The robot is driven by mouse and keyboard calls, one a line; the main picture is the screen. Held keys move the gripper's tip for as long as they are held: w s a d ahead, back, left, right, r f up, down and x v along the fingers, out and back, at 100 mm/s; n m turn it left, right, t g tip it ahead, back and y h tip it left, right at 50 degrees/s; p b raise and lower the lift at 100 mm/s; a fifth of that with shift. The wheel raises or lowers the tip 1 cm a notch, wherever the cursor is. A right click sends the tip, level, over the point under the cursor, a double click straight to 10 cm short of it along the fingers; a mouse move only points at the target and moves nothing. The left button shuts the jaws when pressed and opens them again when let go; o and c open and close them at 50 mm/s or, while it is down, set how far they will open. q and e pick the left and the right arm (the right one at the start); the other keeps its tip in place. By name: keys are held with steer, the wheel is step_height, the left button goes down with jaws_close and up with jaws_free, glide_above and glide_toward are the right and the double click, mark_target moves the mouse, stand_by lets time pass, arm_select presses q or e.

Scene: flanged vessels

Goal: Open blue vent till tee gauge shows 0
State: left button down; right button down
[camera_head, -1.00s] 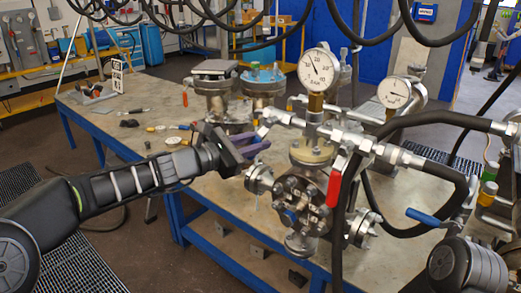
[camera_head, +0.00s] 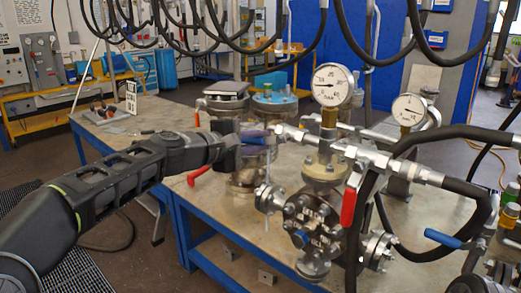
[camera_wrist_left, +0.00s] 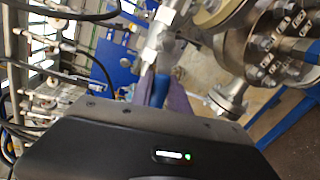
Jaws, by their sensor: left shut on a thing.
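My left gripper (camera_head: 254,143), with purple fingers, is shut on the blue vent handle (camera_wrist_left: 160,90), left of the steel tee fitting. In the left wrist view the blue handle shows between the fingers (camera_wrist_left: 178,98), below a silver fitting; most of it is hidden. The tee gauge (camera_head: 333,85) stands upright on a brass stem above the flanged vessel (camera_head: 312,222). Its needle points roughly left, toward the low side of the dial; the exact number is too small to read. My right gripper is out of view.
A second gauge (camera_head: 409,109) stands to the right. A red lever (camera_head: 349,205) hangs in front of the vessel, and a blue lever (camera_head: 443,238) is at right. Black hoses loop overhead and at right. Two more vessels stand behind my gripper. The table's left part (camera_head: 150,125) is mostly clear.

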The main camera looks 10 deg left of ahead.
arm_select(q)
steer(key=shift+a+r+m+y, duration=0.1)
steer(key=shift+r+m+y, duration=0.2)
steer(key=shift+r+m, duration=0.55)
steer(key=shift+f+m, duration=0.2)
steer(key=shift+m, duration=0.05)
steer(key=c, duration=1.3)
jaws_free()
steer(key=shift+o, duration=0.2)
steer(key=b+v, duration=0.2)
steer(key=v, duration=0.5)
steer(key=shift+s+a, duration=0.15)
steer(key=shift+s, duration=0.2)
